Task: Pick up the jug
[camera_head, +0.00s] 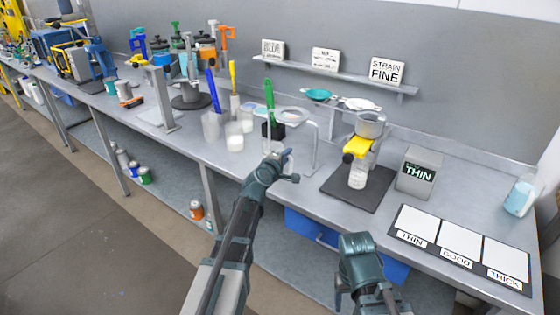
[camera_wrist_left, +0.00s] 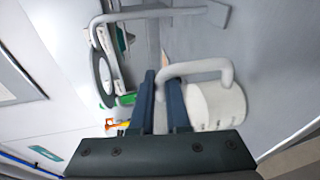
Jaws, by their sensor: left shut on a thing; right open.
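The white jug (camera_wrist_left: 214,105) shows in the left wrist view, right of the fingers, with its looped handle reaching between them. In the head view the jug (camera_head: 289,160) is mostly hidden behind my left gripper (camera_head: 284,169), at the bench's front edge beside a wire stand. My left gripper (camera_wrist_left: 160,98) is shut on the jug's handle. The wrist view does not clearly show whether the jug is clear of the bench. My right gripper (camera_head: 362,292) is open and empty, low in front of the bench.
The grey wire stand (camera_head: 316,150) is close behind the jug. A yellow-handled device (camera_head: 357,148) stands on a dark mat (camera_head: 340,190) to the right. Cups with blue, yellow and green tools stand left. A THIN/GOOD/THICK board (camera_head: 462,246) lies at right.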

